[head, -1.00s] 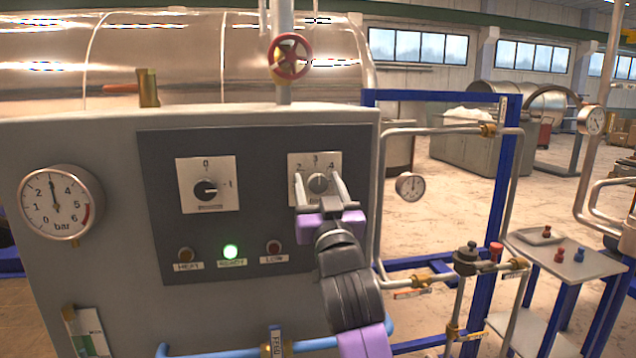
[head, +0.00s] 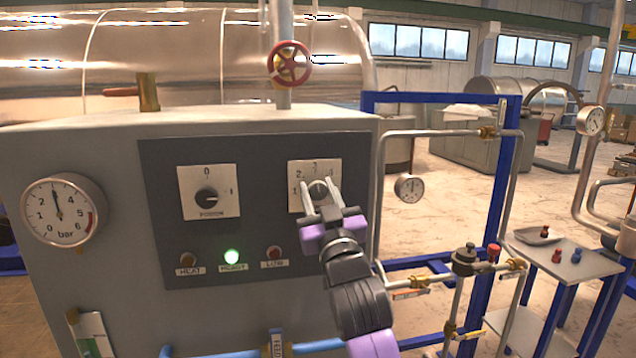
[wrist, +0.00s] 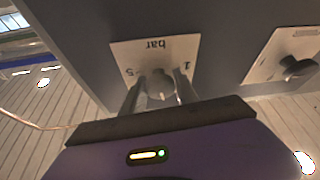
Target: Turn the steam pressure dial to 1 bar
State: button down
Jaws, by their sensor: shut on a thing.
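The steam pressure dial (head: 319,191) is a round grey knob on a white plate marked with numbers, at the right of the dark control panel. In the wrist view the dial (wrist: 159,84) shows upside down, with "bar", "1" and "5" on its plate. My gripper (head: 321,190) is shut on the dial, one finger on each side; the fingers (wrist: 158,95) also show around it in the wrist view. The fingers stand tilted in the head view. The knob's pointer is too small and too covered to read.
A power switch (head: 207,196) sits left of the dial, with a lit green lamp (head: 232,253) below. A gauge (head: 62,211) at the far left reads about 3 bar. A red handwheel (head: 289,64) is above. Pipes and a blue frame (head: 497,200) stand to the right.

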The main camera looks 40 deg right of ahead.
jog(key=n+p, duration=0.1)
jog(key=n+y+p, duration=0.1)
jog(key=n+p, duration=0.1)
jog(key=shift+d+r+n+t+y, duration=0.15)
jog(key=shift+r+n+t+y, duration=0.1)
jog(key=shift+n+t+y, duration=0.15)
jog(key=n, duration=0.1)
jog(key=n+y, duration=0.2)
jog(key=shift+s+f+n, duration=0.1)
jog(key=shift+f+n, duration=0.15)
jog(key=shift+n, duration=0.15)
jog(key=n+y+b, duration=0.2)
jog(key=n, duration=0.2)
jog(key=shift+f+n, duration=0.1)
jog(key=shift+n, duration=0.3)
jog(key=n+y+b, duration=0.1)
jog(key=n+b, duration=0.1)
jog(key=n, duration=0.1)
jog(key=shift+g, duration=0.4)
jog(key=n, duration=0.1)
jog(key=n+g+y, duration=0.1)
jog(key=n, duration=0.1)
jog(key=shift+r+n+b, duration=0.2)
jog(key=shift+n+b, duration=0.1)
jog(key=shift+b, duration=0.1)
jog(key=shift+n+g, duration=0.7)
jog(key=shift+n, duration=0.7)
